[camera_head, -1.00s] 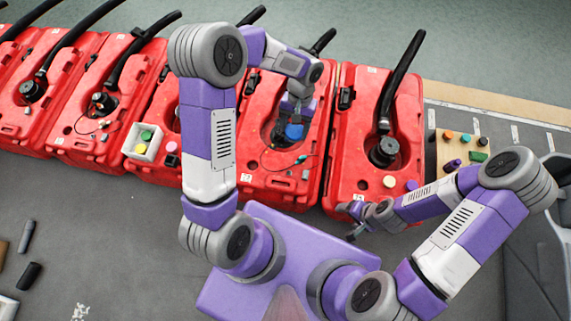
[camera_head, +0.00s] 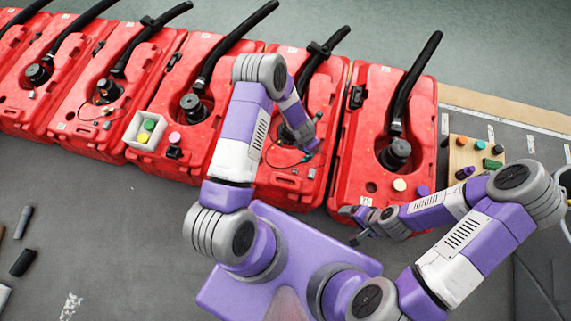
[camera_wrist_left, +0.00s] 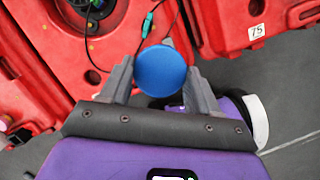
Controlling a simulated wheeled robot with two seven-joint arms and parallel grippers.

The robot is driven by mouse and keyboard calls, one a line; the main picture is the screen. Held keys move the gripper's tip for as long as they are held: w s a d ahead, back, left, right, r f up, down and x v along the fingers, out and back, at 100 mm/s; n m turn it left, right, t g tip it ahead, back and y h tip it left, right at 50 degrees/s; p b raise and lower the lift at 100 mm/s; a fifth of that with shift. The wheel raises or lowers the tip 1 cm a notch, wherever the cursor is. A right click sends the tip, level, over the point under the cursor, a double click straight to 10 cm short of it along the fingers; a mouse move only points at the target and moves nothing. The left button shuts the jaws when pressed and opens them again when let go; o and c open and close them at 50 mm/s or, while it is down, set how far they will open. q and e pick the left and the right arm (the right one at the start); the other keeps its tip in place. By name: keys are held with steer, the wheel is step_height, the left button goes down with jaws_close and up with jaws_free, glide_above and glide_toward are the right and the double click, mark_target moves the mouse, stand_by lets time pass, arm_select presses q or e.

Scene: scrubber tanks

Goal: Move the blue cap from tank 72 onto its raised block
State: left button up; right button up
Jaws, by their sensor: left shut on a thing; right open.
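My left gripper (camera_wrist_left: 160,78) is shut on the blue cap (camera_wrist_left: 161,70), a round blue disc held between its fingertips. In the head view, my left arm reaches over a red tank (camera_head: 280,185) with a teal connector on a cable. The left gripper's tips are hard to make out there, and the cap is hidden. The label 72 cannot be read in any view, and I cannot pick out the raised block. My right gripper (camera_head: 354,226) is open and empty, low in front of the rightmost tank.
Red tanks with black hoses stand in a row. The neighbouring tank in the wrist view (camera_wrist_left: 225,22) is labelled 75. A white box (camera_head: 132,146) holds green and yellow caps. A wooden board (camera_head: 456,160) with coloured caps lies at right. A cream cap (camera_head: 399,185) sits on the rightmost tank.

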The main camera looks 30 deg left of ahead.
arm_select(q)
steer(key=s+a+f+n+y+b, duration=0.1)
steer(key=s+a+f+n, duration=0.1)
steer(key=s+f+n, duration=0.1)
steer(key=s+a+f+n+y+b, duration=0.1)
steer(key=s+a+f+n+b, duration=0.1)
steer(key=f+n, duration=0.4)
steer(key=s+a+f+n+y+b, duration=0.1)
steer(key=s+a+f+n+b, duration=0.1)
steer(key=f, duration=0.6)
steer(key=shift+s+a+n+g, duration=0.15)
steer(key=shift+s+a+n, duration=0.4)
steer(key=shift+s, duration=0.25)
steer(key=shift+s+a+n+g, duration=0.15)
steer(key=shift+s+a+n, duration=0.15)
steer(key=shift+s+n, duration=0.4)
steer(key=shift+f+b, duration=0.9)
steer(key=shift+f, duration=1.1)
steer(key=shift+r, duration=0.1)
steer(key=o, duration=1.2)
